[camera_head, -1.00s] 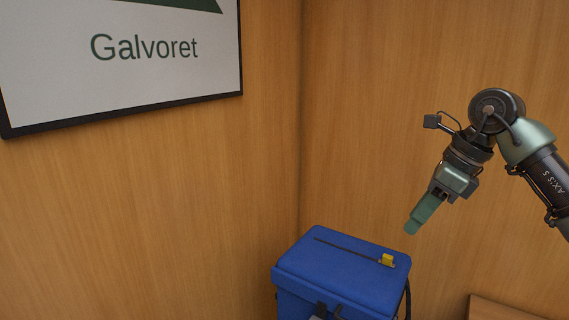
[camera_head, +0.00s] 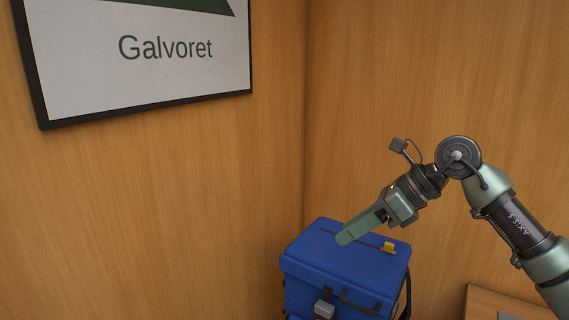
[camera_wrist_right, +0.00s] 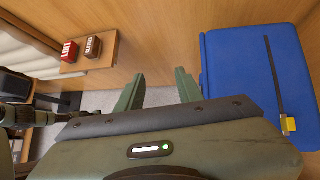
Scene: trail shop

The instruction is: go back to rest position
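My right gripper (camera_head: 345,238) reaches in from the right in the head view, its green fingers pointing down and left over the lid of a blue bag. In the right wrist view, the two fingers of the gripper (camera_wrist_right: 160,90) stand well apart with nothing between them. The blue bag (camera_head: 330,262) has a dark zip line, a yellow tab (camera_head: 389,247) and a grey buckle; its blue top (camera_wrist_right: 240,85) lies to the right of the fingers in the wrist view. My left gripper is in neither view.
A framed Galvoret sign (camera_head: 150,80) hangs on the wooden wall (camera_head: 200,190). A wooden surface (camera_head: 490,303) shows at the lower right. The wrist view shows a wooden shelf (camera_wrist_right: 93,64) with a red box (camera_wrist_right: 70,52) and a brown box (camera_wrist_right: 93,46), above grey floor.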

